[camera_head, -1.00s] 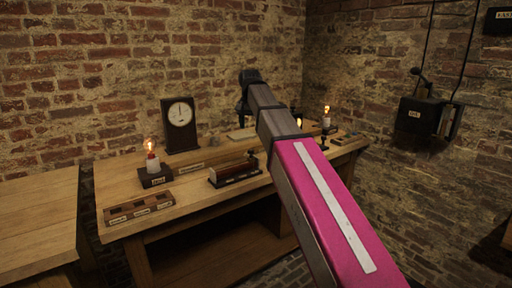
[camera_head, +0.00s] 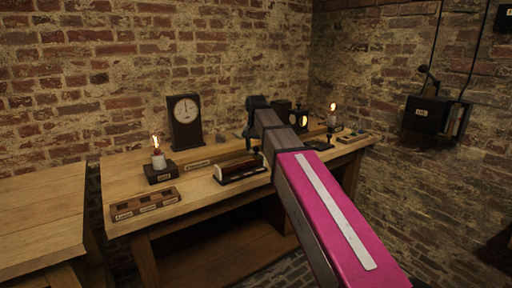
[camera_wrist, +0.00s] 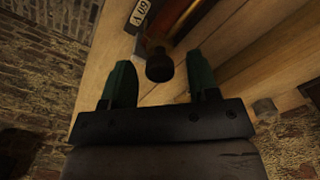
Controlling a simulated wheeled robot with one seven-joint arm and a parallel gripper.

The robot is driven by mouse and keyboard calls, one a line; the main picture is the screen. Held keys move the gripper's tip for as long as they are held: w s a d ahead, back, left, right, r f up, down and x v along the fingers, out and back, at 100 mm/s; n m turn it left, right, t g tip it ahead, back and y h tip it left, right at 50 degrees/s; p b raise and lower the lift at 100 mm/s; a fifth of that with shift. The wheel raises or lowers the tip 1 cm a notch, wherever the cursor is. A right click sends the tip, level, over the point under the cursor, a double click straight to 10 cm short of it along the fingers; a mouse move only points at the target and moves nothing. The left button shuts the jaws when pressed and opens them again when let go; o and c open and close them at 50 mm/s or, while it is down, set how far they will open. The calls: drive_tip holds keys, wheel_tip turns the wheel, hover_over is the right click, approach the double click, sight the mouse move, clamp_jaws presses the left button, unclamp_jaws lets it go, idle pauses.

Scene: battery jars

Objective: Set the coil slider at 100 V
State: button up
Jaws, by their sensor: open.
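The coil (camera_head: 240,168) is a long brown-red cylinder on a dark base with a pale label strip, lying on the bench. Its end shows in the wrist view (camera_wrist: 170,20), next to a small upside-down label that seems to read 60 V (camera_wrist: 139,12). A dark round knob (camera_wrist: 159,67), likely the slider's, sits between my fingertips, with gaps on both sides. My gripper (camera_wrist: 162,78) is open, with green fingers left and right of the knob. In the head view, my gripper (camera_head: 251,146) is just above the coil's right part. The slider's position along the scale cannot be read.
The wooden bench (camera_head: 200,207) also holds a dial meter (camera_head: 185,122), a lit lamp (camera_head: 157,155) on a dark block, a slotted wooden tray (camera_head: 145,204) and another lamp (camera_head: 332,114) at right. A dark box (camera_head: 421,115) hangs on the right wall.

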clamp_jaws()
hover_over(231, 167)
drive_tip(key=shift+w, duration=0.15)
idle(0.3)
unclamp_jaws()
wheel_tip(231, 167, up, 11)
idle(0.7)
